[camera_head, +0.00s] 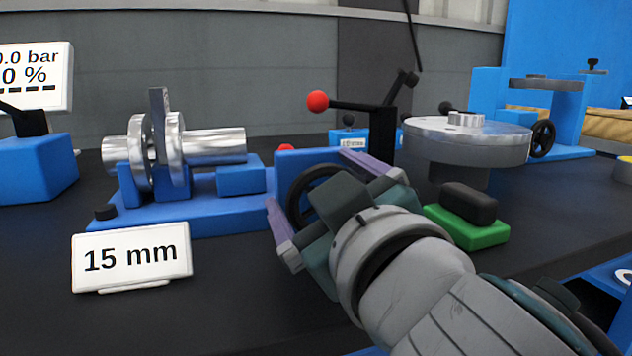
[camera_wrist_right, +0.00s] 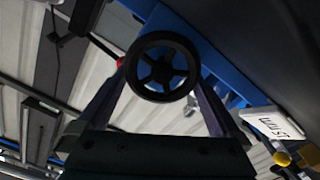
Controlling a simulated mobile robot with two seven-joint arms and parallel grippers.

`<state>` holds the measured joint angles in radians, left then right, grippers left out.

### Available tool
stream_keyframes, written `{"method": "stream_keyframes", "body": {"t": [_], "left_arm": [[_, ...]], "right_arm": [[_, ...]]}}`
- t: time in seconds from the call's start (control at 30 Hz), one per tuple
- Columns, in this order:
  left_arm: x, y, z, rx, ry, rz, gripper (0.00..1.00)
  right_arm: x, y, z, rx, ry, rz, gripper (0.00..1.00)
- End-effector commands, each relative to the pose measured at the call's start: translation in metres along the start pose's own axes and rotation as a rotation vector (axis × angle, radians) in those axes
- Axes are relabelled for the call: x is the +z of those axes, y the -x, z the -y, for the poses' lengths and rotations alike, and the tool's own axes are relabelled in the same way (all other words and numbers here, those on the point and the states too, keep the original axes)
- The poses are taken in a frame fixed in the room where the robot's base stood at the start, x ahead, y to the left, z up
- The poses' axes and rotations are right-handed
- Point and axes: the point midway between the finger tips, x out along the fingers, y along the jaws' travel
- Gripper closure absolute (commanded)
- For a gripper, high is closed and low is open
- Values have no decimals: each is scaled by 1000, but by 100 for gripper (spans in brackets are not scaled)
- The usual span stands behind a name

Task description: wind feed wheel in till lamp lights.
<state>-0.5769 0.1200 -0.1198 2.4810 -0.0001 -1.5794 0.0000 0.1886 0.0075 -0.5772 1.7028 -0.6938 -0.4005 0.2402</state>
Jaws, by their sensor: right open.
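The feed wheel (camera_head: 294,197) is a black spoked handwheel on the front of a blue block at the right end of the blue fixture. It shows face-on in the right wrist view (camera_wrist_right: 162,68). My right gripper (camera_head: 312,182) is open, with its two purple-grey fingers on opposite sides of the wheel; they also flank it in the right wrist view (camera_wrist_right: 160,85). I cannot tell whether the fingers touch the rim. A small red dome (camera_head: 285,148) shows behind the block; I cannot tell whether it is the lamp. My left gripper is out of view.
Silver flanged parts (camera_head: 215,146) lie on the blue fixture (camera_head: 210,212), behind a "15 mm" sign (camera_head: 132,257). A red-knobbed lever (camera_head: 318,101) rises behind the wheel block. A round metal table (camera_head: 465,140) and a green-based black block (camera_head: 467,228) stand right of my gripper.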

Motion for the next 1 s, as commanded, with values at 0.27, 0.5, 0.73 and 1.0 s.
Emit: {"method": "stream_keyframes", "body": {"t": [0.27, 0.5, 0.73, 1.0], "left_arm": [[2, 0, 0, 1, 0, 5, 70], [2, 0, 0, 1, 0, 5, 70], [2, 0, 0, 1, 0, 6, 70], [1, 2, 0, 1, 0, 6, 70]], "right_arm": [[0, 0, 0, 0, -1, 0, 15], [0, 0, 0, 0, -1, 0, 42], [0, 0, 0, -1, 0, 1, 62], [0, 0, 1, -1, 45, 2, 62]]}}
